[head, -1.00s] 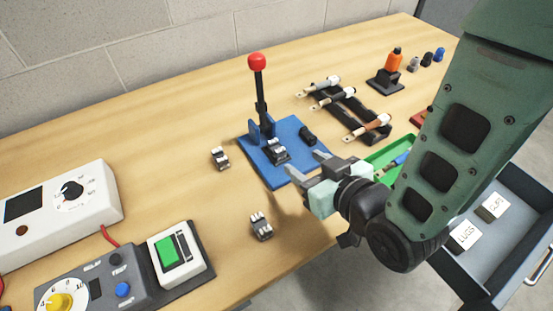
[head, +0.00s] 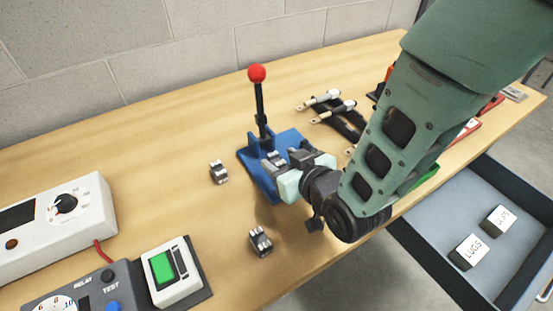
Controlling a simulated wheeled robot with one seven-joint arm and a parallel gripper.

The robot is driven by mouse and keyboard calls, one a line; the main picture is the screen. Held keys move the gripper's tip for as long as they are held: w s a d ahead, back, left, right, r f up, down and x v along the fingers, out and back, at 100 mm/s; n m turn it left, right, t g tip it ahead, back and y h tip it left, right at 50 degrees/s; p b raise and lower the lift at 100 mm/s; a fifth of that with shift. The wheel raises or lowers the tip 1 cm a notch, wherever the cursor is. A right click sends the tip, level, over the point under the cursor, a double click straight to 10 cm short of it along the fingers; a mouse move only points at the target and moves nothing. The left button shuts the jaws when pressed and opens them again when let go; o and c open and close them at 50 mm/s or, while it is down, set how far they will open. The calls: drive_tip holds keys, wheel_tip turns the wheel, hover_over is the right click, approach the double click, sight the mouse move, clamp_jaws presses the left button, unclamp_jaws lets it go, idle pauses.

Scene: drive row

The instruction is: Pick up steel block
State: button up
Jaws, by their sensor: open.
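Small dark blocks with silver tops are in the head view. One (head: 219,172) stands on the table left of the blue press base, and another (head: 260,242) stands nearer the front edge. A third (head: 274,158) sits on the blue base (head: 258,178) and is partly hidden by my gripper. I cannot tell which one is the steel block. My gripper (head: 284,159) is open, with its fingers low over the blue base around or beside that third block. I cannot tell whether they touch it.
A red-knobbed lever (head: 257,75) rises from the blue base just behind my gripper. A green-button box (head: 170,270) and a white meter (head: 55,225) stand at left. Lugs on a black rack (head: 325,100) lie behind my arm. An open drawer (head: 425,225) is at right.

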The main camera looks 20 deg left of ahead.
sight(273, 157)
drive_tip(key=shift+x, duration=1.05)
clamp_jaws()
